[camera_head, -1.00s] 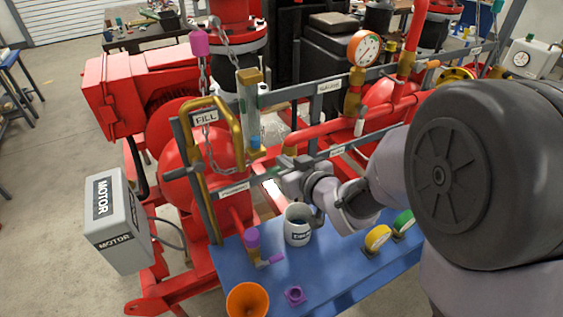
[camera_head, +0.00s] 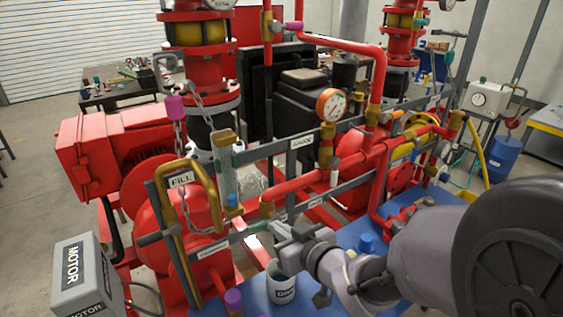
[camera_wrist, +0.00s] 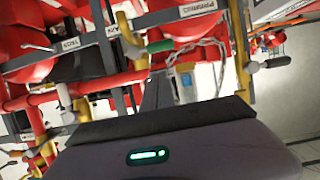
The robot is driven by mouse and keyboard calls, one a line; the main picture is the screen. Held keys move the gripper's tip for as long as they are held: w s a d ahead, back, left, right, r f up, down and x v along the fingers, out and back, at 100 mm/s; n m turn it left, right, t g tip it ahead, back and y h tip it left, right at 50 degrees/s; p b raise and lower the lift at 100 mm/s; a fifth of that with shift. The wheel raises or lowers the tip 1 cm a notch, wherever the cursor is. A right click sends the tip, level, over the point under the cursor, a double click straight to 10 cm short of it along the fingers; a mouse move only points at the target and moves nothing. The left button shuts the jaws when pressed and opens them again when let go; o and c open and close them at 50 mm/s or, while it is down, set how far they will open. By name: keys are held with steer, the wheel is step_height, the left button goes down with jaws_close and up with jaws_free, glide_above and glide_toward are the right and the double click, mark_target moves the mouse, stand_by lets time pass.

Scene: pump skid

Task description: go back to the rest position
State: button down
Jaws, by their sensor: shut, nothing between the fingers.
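My gripper (camera_head: 274,231) is in the lower middle of the head view.
The red pump skid with its grey rail (camera_head: 215,252), gold FILL loop (camera_head: 205,180) and pressure gauge (camera_head: 331,104) stands close ahead. The grey motor box (camera_head: 82,275) is at lower left. The blue deck (camera_head: 245,300) lies below. Open floor is at far left.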

steer(key=s+d+f+m+g+h+b, duration=0.1)
steer(key=s+d+f+m+h+b, duration=0.2)
steer(key=d, duration=0.4)
steer(key=s+d+m+h+b, duration=0.2)
steer(key=d+m+h+b, duration=0.15)
steer(key=d, duration=0.25)
steer(key=s+a+f+m+g+b, duration=0.1)
steer(key=s+f+m+g+b, duration=0.1)
steer(key=s, duration=0.6)
steer(key=s+f+m+g+b, duration=0.2)
steer(key=s+g+b, duration=0.1)
steer(key=s, duration=0.6)
steer(key=shift+s+a+f+y, duration=0.15)
steer(key=shift+s+a+y, duration=0.05)
steer(key=shift+a+y, duration=0.2)
